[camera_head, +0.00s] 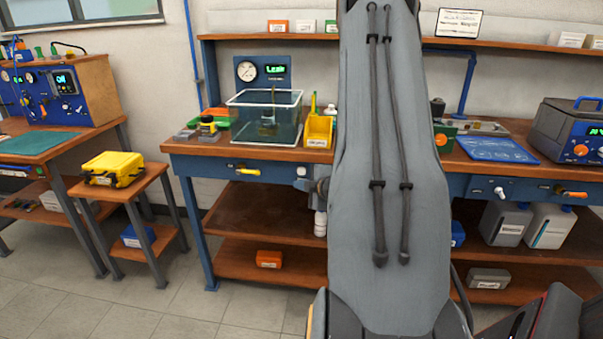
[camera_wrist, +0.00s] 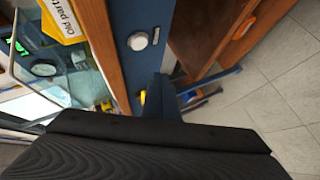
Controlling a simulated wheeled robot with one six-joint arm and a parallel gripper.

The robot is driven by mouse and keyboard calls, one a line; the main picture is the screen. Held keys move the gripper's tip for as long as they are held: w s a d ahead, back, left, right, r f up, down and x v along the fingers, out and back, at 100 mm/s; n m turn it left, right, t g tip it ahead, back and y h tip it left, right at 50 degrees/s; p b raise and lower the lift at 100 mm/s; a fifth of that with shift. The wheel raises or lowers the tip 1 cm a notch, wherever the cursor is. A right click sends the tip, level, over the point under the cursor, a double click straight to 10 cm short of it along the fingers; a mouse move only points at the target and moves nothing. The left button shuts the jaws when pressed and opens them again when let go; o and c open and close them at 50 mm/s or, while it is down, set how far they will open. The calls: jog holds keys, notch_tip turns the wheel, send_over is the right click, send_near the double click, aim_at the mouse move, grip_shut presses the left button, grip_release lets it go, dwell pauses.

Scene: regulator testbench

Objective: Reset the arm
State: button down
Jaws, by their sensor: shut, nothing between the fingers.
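My gripper (camera_wrist: 160,132) is the dark ribbed shape along the bottom of the wrist view. It is shut with nothing held. It is close to the workbench front, where a blue panel (camera_wrist: 128,75) with a white round button lies ahead of it. A yellow "old parts" bin (camera_wrist: 62,20) and the clear water tank (camera_wrist: 28,65) are to the left. In the head view my grey arm link rises in the middle and hides part of the bench (camera_head: 215,150).
The tank (camera_head: 264,118) and yellow bin (camera_head: 319,132) stand on the bench below a "Leak" display (camera_head: 275,69). A blue mat (camera_head: 498,149) and a grey-blue device (camera_head: 570,130) are right. A yellow case (camera_head: 112,168) sits on a side table. Floor is clear at lower left.

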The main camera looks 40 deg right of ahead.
dwell(0.5)
jog(key=s+a+r+m+g, duration=0.2)
jog(key=a+m+g, duration=0.15)
jog(key=a, duration=0.65)
jog(key=s+a+r+m+g, duration=0.2)
jog(key=a+m+g, duration=0.15)
jog(key=a, duration=0.65)
jog(key=s+a+r+m+g+y, duration=0.2)
jog(key=s+a+m+g, duration=0.3)
jog(key=s+a, duration=1.2)
jog(key=shift+s+a+r+m+g, duration=0.15)
jog(key=shift+s+r+m+g, duration=0.2)
jog(key=shift+s+r, duration=0.45)
jog(key=shift+s+f, duration=0.1)
jog(key=shift+f, duration=0.1)
